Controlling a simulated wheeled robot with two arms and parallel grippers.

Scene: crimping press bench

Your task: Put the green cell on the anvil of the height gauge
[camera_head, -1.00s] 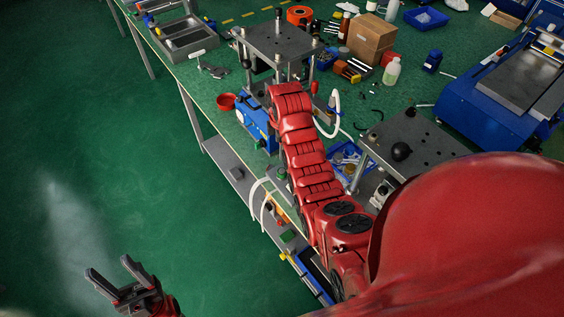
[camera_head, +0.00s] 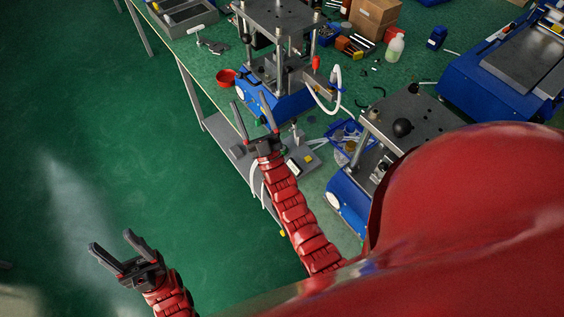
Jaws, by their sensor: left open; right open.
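I cannot make out the green cell for sure. A small grey stand with a short post (camera_head: 295,133) at the bench edge may be the height gauge; its anvil is too small to tell. My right gripper (camera_head: 250,104) is open and empty, with its fingers spread in front of the blue-based press and left of that stand. My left gripper (camera_head: 110,241) is open and empty, low at the left above the green floor, far from the bench.
A blue-based press with posts (camera_head: 283,108) stands behind my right gripper. A red bowl (camera_head: 225,77) is to its left. A blue bin (camera_head: 335,133) with small round items is to the right, beside another blue-based machine (camera_head: 348,198). A white bottle (camera_head: 395,47) stands farther back.

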